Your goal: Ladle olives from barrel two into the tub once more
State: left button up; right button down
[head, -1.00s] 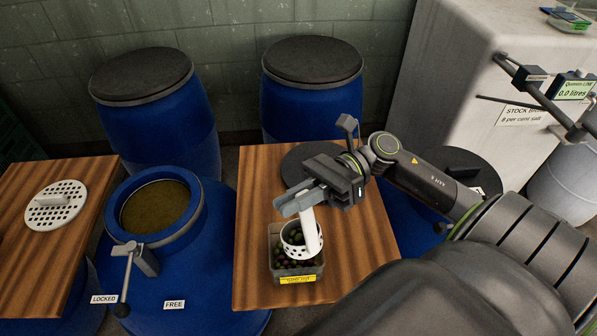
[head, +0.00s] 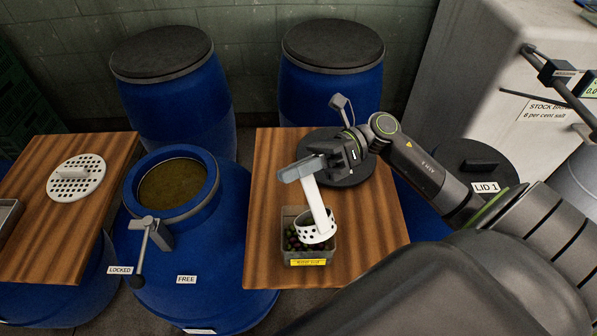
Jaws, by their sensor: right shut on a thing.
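My right gripper (head: 328,158) is shut on the handle of a white perforated ladle (head: 316,229). The ladle is tilted, its cup over the tub (head: 322,246); I cannot tell whether it touches the olives. The tub is a small clear container with a yellow label, holding dark and green olives (head: 291,240). An open blue barrel (head: 232,215) with murky brine (head: 172,187) stands left of the tub's board; its number does not show. My left gripper is not in view.
The tub stands on a wooden board (head: 275,190) with a dark round lid (head: 350,172). A lever (head: 146,240) sits at the open barrel's front, by LOCKED and FREE labels. A perforated white disc (head: 78,176) lies on the left board. Two closed blue barrels (head: 178,105) (head: 325,95) stand behind.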

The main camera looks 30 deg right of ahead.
jog(key=w+f+m+b, duration=0.4)
jog(key=w+f+m, duration=0.2)
jog(key=w+m, duration=0.1)
jog(key=shift+w+d+f+m+b, duration=0.25)
jog(key=shift+w+m+b, duration=0.1)
jog(key=shift+m, duration=0.25)
dwell(0.9)
dwell(0.5)
